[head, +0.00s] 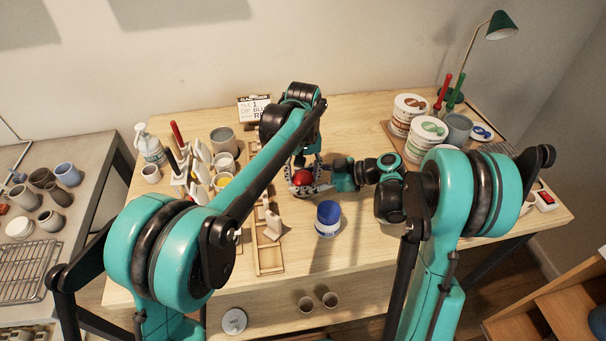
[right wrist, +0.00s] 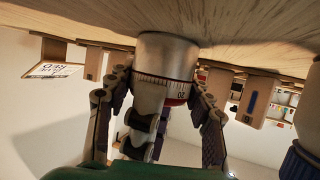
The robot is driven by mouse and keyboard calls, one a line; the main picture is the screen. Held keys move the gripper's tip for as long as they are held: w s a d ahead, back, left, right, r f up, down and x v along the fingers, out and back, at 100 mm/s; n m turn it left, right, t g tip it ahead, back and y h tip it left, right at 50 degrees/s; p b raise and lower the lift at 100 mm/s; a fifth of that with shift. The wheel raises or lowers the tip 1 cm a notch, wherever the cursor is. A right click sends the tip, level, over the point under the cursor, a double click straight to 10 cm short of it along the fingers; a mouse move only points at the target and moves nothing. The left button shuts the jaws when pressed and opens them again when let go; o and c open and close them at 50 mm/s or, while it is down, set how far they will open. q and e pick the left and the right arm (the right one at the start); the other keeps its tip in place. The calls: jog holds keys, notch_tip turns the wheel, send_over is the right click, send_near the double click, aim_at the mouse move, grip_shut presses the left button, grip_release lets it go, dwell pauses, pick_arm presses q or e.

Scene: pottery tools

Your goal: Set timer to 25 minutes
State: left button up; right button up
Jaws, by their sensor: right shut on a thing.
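The timer (head: 302,178) stands on the table and shows a red top in the head view. In the right wrist view the timer (right wrist: 165,62) has a silver body, a scale ring and some red; the set number is too small to read. My right gripper (head: 318,184) reaches it from the right and is shut on its body, with a finger on each side in the wrist view (right wrist: 160,115). My left gripper (head: 303,165) points down over the timer's top. Its fingers are partly hidden, and I cannot tell whether they grip the dial.
A blue-lidded jar (head: 328,218) stands in front of the timer. A wooden tray (head: 268,262) lies to the left, near a tool holder (head: 195,185) and cups. Tubs (head: 425,138) stand at the back right. A sign card (head: 254,108) stands behind.

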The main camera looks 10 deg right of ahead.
pick_arm(q)
jog(key=shift+m, duration=0.3)
jog(key=shift+c, duration=0.3)
jog(key=m, duration=0.4)
jog(key=shift+a+m, duration=0.1)
jog(key=shift+m, duration=1.8)
jog(key=o, duration=1.2)
jog(key=shift+c, duration=0.2)
